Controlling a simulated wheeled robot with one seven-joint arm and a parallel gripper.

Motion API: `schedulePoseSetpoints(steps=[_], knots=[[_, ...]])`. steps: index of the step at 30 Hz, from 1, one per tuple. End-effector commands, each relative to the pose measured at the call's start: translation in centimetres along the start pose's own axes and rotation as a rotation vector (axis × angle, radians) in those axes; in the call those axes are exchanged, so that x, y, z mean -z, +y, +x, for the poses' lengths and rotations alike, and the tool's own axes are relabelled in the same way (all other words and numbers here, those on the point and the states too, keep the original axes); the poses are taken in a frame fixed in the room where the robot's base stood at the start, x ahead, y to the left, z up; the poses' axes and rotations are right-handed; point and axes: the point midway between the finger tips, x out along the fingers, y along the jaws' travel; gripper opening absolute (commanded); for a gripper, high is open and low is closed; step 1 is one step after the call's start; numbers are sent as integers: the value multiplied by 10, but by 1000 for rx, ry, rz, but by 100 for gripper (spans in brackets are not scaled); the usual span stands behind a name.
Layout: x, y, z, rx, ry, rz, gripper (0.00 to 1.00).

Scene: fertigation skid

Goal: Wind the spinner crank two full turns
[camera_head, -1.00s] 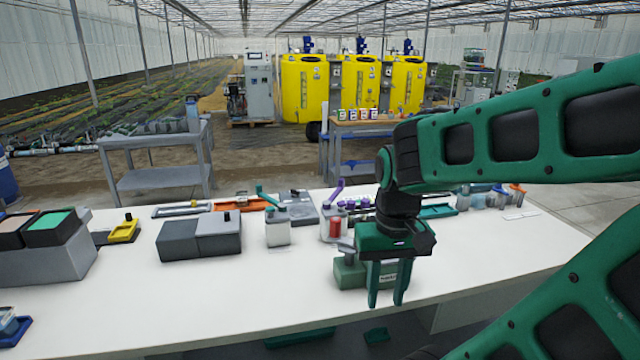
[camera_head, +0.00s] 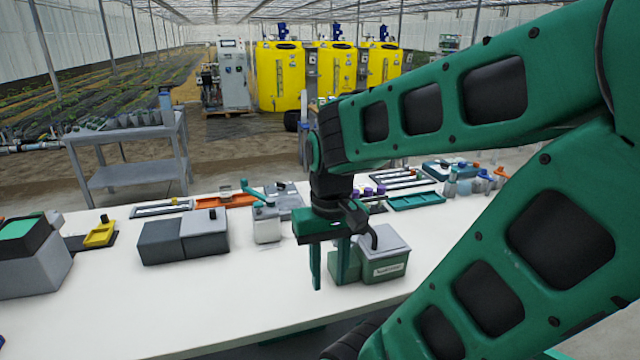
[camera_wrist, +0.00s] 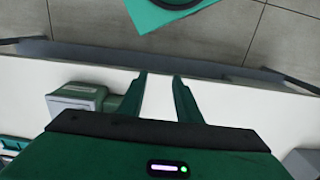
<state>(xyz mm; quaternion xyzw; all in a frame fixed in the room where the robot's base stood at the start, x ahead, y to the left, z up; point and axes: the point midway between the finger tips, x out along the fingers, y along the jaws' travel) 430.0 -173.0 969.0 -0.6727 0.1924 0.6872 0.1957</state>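A green box (camera_head: 385,264) with a grey lid and a small white label, too small to read, stands near the table's front edge. It may be the spinner; I cannot make out its crank. The box also shows in the wrist view (camera_wrist: 80,96), left of my fingers. My gripper (camera_head: 330,284) is just left of the box in the head view, fingers pointing down. Its two fingers are apart and empty, with bare white table between them in the wrist view (camera_wrist: 158,78). The hand covers part of the box's left side.
A white canister with a teal lever (camera_head: 266,222) stands behind and left of my gripper. Grey boxes (camera_head: 183,237) sit further left. A green tray (camera_head: 416,201) and small bottles (camera_head: 465,183) lie at the back right. The front middle of the white table (camera_head: 230,310) is clear.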

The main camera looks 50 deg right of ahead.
Motion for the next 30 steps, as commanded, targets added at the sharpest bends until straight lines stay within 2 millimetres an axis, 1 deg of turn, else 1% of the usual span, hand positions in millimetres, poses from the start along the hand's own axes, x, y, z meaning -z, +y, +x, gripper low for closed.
schedulePoseSetpoints(steps=[2,3,4,5,6,8,11,14,15,18,21,25,27,30], knots=[[0,0,0,0,0,0,31],[0,0,0,0,0,0,34],[0,0,0,0,0,1,41],[-1,2,-2,1,2,2,45],[-6,6,-7,7,12,11,45],[1,7,-13,8,14,40,45],[27,10,-28,8,14,130,45],[65,18,-48,8,15,262,45],[81,22,-56,8,15,318,45],[120,35,-74,8,16,451,45],[153,48,-86,8,18,561,45],[181,62,-95,8,19,658,45],[190,67,-98,8,19,688,45],[194,69,-96,7,18,707,45]])
